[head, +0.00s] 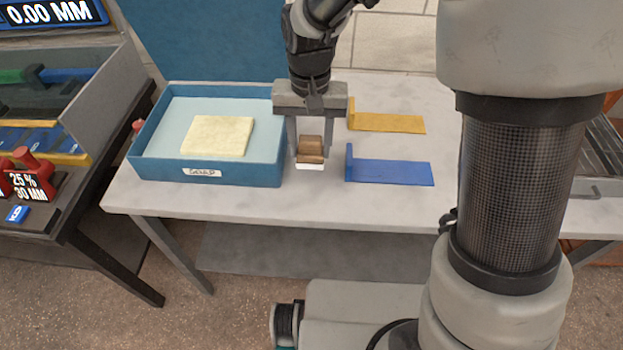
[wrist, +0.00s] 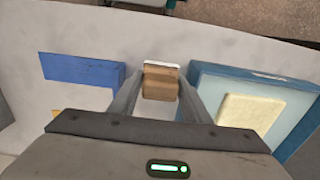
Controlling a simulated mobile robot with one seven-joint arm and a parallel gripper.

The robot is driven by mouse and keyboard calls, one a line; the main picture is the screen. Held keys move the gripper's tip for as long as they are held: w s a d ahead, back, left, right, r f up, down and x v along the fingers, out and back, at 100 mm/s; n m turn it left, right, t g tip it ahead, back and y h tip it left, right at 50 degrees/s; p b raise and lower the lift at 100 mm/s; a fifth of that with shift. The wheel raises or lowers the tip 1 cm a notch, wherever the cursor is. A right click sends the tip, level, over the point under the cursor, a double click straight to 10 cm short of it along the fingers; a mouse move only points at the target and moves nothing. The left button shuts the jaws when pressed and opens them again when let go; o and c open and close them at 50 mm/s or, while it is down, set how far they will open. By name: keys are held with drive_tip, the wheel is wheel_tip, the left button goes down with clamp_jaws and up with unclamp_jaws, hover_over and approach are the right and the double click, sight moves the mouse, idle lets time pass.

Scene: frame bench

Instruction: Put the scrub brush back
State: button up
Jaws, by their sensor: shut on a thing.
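The scrub brush (head: 311,148) is a brown wooden block with a white lower part. My gripper (head: 311,155) is shut on it, with one finger on each side. In the head view it is over the light table between the blue tray and the blue bracket. In the wrist view the brush (wrist: 160,85) shows between the two fingers (wrist: 158,100), its white edge at the far end. I cannot tell whether the brush touches the table or hangs just above it.
A blue labelled tray (head: 230,177) holding a pale yellow sponge-like block (head: 218,135) stands left of my gripper. A blue L-shaped bracket (head: 392,172) and a yellow one (head: 388,122) lie to the right. The table's front strip (head: 330,207) is clear. A tool bench stands at the far left.

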wheel_tip(320, 180, down, 8)
drive_tip(key=shift+r+b, duration=0.1)
drive_tip(key=shift+b, duration=0.45)
drive_tip(key=shift+f, duration=0.2)
drive_tip(key=o, duration=0.9)
drive_tip(key=shift+o, duration=0.2)
